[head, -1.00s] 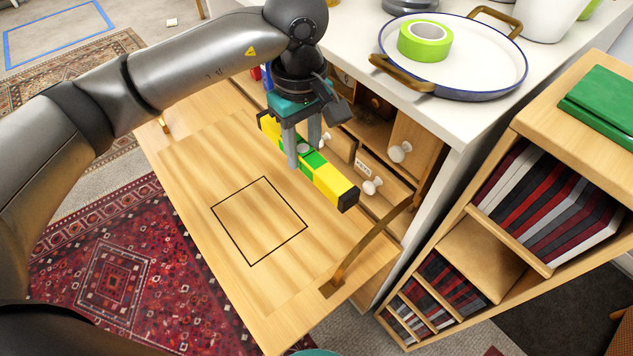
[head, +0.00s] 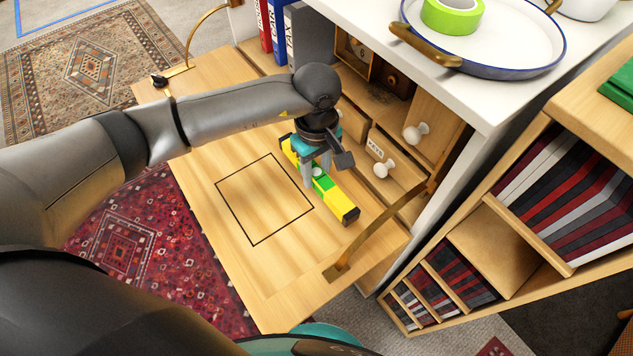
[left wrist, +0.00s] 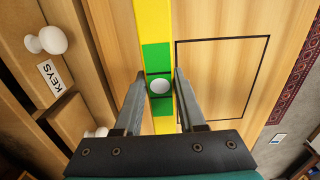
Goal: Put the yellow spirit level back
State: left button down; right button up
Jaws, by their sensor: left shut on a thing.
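The yellow spirit level (head: 338,200) has green middle parts, a round white vial and black end caps. It also shows in the left wrist view (left wrist: 153,20), running between my fingers. My left gripper (head: 315,184) is shut on its green middle, with a finger on each side. The level is low over the fold-down wooden flap (head: 285,290), between the black square outline (head: 252,246) and the small drawers. I cannot tell whether it touches the flap. The outline is empty. My right gripper is not in view.
Small drawers with white knobs (head: 381,170) line the flap's back edge; one is labelled KEYS (left wrist: 53,77). Binders (head: 302,35) stand at the back left. A brass stay (head: 375,235) bounds the flap's right side. A white counter with a tray (head: 490,50) is above.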

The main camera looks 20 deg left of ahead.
aim_at(317, 183)
pick_arm(q)
jog(key=shift+f+b, duration=0.4)
jog(key=shift+f, duration=1.65)
jog(key=shift+f, duration=0.1)
jog(key=c, duration=0.5)
grip_release()
notch_tip(317, 183, up, 12)
jog(key=shift+r+p, duration=0.15)
jog(key=shift+p, duration=0.85)
